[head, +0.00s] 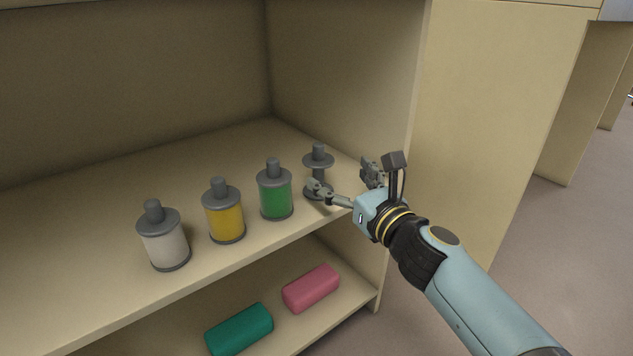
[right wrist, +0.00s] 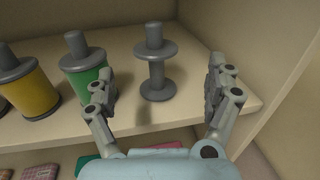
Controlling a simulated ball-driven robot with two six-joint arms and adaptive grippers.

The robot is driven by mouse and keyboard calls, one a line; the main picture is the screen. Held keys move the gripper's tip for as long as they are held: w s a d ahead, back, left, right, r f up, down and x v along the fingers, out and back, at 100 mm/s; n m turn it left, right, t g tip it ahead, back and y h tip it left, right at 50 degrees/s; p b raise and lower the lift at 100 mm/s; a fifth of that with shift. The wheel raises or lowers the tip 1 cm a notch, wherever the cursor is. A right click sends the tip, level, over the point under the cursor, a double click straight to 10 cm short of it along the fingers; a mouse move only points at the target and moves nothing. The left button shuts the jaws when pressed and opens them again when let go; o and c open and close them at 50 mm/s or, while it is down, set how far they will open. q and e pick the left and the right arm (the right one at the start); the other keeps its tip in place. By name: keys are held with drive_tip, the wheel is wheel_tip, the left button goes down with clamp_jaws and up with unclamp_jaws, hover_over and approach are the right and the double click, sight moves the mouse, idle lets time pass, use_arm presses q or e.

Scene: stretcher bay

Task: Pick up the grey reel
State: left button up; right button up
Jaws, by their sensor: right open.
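The grey reel (head: 318,160) is a bare spool with a dark grey top knob and two flanges. It stands upright on the upper shelf at the right end of a row of reels. In the right wrist view the grey reel (right wrist: 156,72) stands ahead of and between the two fingers, not touching either. My right gripper (head: 343,184) is open and empty at the shelf's front edge. In the head view one finger covers part of the reel's lower end. In the right wrist view the gripper (right wrist: 161,95) has its fingers spread wide. My left gripper is not in view.
A green reel (head: 276,194) stands just left of the grey one, then a yellow reel (head: 225,216) and a white reel (head: 163,245). The shelf's side wall (head: 345,75) is close on the right. Teal (head: 239,330) and pink (head: 311,288) blocks lie on the lower shelf.

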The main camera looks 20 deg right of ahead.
sight(311, 154)
drive_tip(key=shift+w+a, duration=0.2)
drive_tip(key=shift+w, duration=0.95)
drive_tip(key=shift+w+a, duration=0.25)
drive_tip(key=shift+w, duration=0.65)
drive_tip(key=shift+w+a, duration=0.3)
drive_tip(key=shift+w, duration=0.55)
drive_tip(key=shift+w+a, duration=0.25)
drive_tip(key=shift+w, duration=0.65)
drive_tip(key=c, duration=1.3)
